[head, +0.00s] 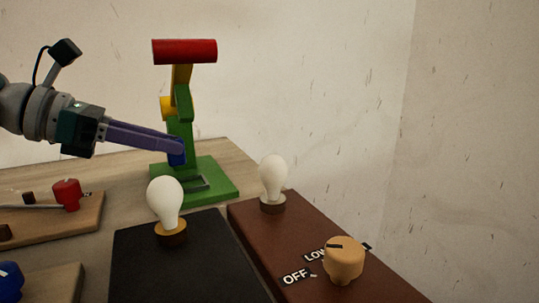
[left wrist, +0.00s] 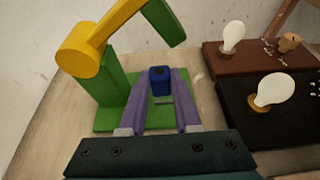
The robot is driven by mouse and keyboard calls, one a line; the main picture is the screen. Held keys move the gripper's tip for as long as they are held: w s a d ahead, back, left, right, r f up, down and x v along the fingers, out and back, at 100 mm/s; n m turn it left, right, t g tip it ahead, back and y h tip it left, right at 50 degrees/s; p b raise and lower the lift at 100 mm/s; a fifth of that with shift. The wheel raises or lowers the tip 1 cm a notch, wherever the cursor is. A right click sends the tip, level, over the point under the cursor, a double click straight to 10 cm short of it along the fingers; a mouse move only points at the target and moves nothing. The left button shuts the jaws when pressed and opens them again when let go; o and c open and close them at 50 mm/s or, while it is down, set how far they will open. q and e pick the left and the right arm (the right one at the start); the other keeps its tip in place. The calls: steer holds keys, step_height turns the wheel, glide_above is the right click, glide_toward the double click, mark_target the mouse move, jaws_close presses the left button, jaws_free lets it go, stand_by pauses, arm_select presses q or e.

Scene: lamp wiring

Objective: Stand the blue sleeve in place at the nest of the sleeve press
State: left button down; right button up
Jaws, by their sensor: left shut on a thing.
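The blue sleeve (head: 177,154) is between the fingertips of my left gripper (head: 170,146), which is shut on it. In the left wrist view the sleeve (left wrist: 160,76) shows upright, with a dark hole in its top. The sleeve press (head: 182,110) has a green base and post, a yellow lever and a red handle. The sleeve is in front of the post, over the green base (head: 220,188). The fingers hide part of the sleeve and the nest, and I cannot tell whether its lower end touches the nest. My right gripper is out of view.
Another bulb (head: 273,175) stands on a brown box (head: 300,222) with an orange knob (head: 343,260). A wooden board (head: 85,215) with a red knob (head: 67,194) lies left of the press.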

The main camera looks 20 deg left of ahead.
mark_target(175, 166)
arm_select(q)
steer(key=shift+w+d, duration=0.25)
steer(key=shift+d, duration=0.2)
steer(key=shift+w+d, duration=0.2)
steer(key=shift+d, duration=0.25)
step_height(175, 166, down, 4)
steer(key=shift+r+b, duration=0.1)
steer(key=shift+b, duration=0.7)
steer(key=shift+r, duration=0.1)
steer(key=c, duration=0.6)
jaws_free()
steer(key=shift+s+a+r, duration=0.1)
steer(key=shift+a, duration=0.05)
steer(key=p+v, duration=0.2)
steer(key=v, duration=0.9)
steer(key=shift+s+a+r, duration=0.15)
steer(key=shift+s+a, duration=0.05)
steer(key=shift+s, duration=0.1)
